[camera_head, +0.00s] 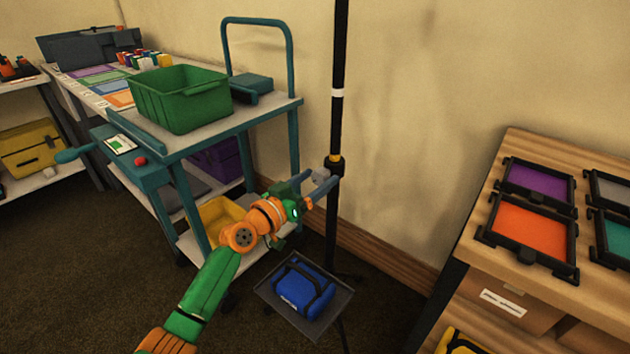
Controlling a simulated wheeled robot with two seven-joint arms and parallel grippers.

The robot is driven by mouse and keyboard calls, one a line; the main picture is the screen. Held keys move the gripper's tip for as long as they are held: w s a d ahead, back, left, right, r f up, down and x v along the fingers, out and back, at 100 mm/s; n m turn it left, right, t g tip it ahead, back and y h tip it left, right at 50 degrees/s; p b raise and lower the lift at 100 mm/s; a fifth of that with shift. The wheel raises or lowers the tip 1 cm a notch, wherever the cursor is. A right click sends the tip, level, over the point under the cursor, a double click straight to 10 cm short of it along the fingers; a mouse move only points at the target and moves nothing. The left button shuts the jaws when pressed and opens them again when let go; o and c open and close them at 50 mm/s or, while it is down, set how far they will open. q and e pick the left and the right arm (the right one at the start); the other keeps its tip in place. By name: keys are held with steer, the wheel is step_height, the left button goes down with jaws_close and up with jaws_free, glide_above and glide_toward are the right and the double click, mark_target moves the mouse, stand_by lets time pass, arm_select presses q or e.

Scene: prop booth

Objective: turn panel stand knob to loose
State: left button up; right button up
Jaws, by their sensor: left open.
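The panel stand is a tall black pole (338,60) at the picture's middle, with a white band higher up. A black collar (335,163) with a yellow band sits on the pole. A small grey knob (320,175) shows at the collar's left side. My left gripper (318,183) reaches up from the lower left. Its blue-grey fingers are open, close to the knob and seemingly on either side of it. I cannot tell whether they touch it. The knob's marking is too small to read. My right gripper is not in view.
A teal cart (175,143) with a green bin (185,100) stands just left of the arm. A blue bag (302,290) lies on a grey tray (340,310) below the gripper. A wooden table (480,225) with coloured framed panels is at right. The beige wall is behind the pole.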

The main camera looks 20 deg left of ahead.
arm_select(q)
steer(key=c, duration=1.2)
jaws_close()
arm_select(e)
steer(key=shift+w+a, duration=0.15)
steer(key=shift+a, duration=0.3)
